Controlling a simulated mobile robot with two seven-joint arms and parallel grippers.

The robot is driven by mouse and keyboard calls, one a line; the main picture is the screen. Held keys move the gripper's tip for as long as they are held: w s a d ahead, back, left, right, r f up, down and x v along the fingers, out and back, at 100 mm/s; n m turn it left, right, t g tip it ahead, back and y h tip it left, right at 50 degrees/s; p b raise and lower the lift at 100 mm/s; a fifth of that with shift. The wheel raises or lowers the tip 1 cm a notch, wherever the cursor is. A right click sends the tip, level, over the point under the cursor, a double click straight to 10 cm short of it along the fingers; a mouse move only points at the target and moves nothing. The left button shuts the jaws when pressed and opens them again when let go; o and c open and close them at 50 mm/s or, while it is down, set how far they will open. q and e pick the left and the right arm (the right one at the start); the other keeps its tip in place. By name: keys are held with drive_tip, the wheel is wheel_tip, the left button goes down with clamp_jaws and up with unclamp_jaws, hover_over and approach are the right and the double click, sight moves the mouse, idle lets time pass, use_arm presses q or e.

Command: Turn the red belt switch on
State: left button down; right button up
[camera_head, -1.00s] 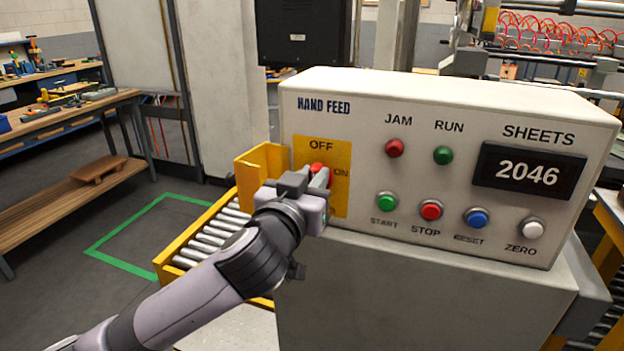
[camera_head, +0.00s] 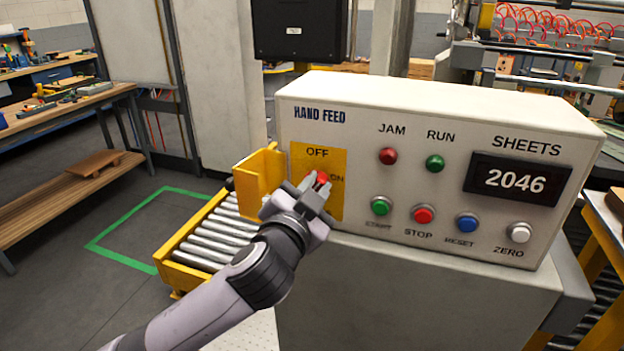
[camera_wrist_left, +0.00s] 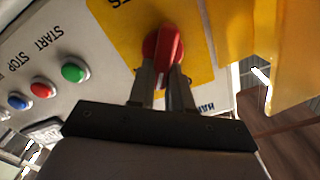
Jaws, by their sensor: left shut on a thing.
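The red belt switch (camera_head: 322,178) is a rotary knob on a yellow plate (camera_head: 326,157) marked OFF above and ON to the right, on the HAND FEED panel. My left gripper (camera_head: 316,182) is at the knob with its fingers shut on it. The left wrist view shows the red knob (camera_wrist_left: 163,46) between the two fingertips (camera_wrist_left: 162,75). The fingers and wrist hide part of the knob in the head view, so its exact angle is hard to tell there. My right gripper is not in view.
The panel carries a green start button (camera_head: 380,206), a red stop button (camera_head: 423,214), a blue reset button (camera_head: 467,223) and a white zero button (camera_head: 519,233). The counter display (camera_head: 515,179) reads 2046. A yellow-framed roller conveyor (camera_head: 207,240) lies left of the cabinet.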

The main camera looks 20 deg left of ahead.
use_arm(q)
drive_tip(key=m, duration=0.5)
drive_tip(key=shift+d+f+m, duration=0.25)
drive_tip(key=shift+f+m, duration=0.05)
drive_tip(key=shift+f, duration=0.05)
drive_tip(key=m, duration=0.5)
drive_tip(key=shift+d+f, duration=0.1)
drive_tip(key=shift+f, duration=0.3)
drive_tip(key=shift+m, duration=0.3)
drive_tip(key=c, duration=1)
unclamp_jaws()
drive_tip(key=shift+c, duration=0.2)
drive_tip(key=shift+s, duration=0.15)
drive_tip(key=s, duration=0.7)
drive_tip(key=shift+b, duration=0.45)
